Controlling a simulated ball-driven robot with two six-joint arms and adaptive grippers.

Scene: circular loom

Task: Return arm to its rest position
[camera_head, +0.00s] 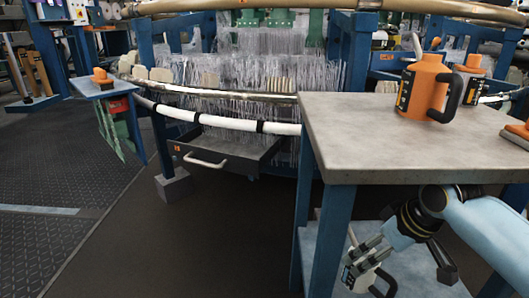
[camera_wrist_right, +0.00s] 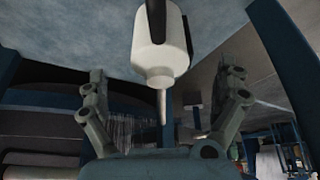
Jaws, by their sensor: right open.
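My right arm (camera_head: 480,225) comes in from the right, below the grey top of the work table. My right gripper (camera_head: 368,256) is open beside a white bottle (camera_head: 362,277) with a dark handle on the lower shelf. In the right wrist view, the two fingers of the gripper (camera_wrist_right: 166,76) stand wide apart. The white bottle (camera_wrist_right: 160,55) with its thin nozzle shows in the gap between them, and no finger is seen touching it. My left gripper is not in view.
The table top (camera_head: 350,115) lies above my right arm and carries an orange container (camera_head: 420,88) with a dark handle. A blue table leg (camera_head: 328,240) stands left of the gripper. The loom (camera_head: 250,80) with an open drawer (camera_head: 225,150) is behind. The floor at left is clear.

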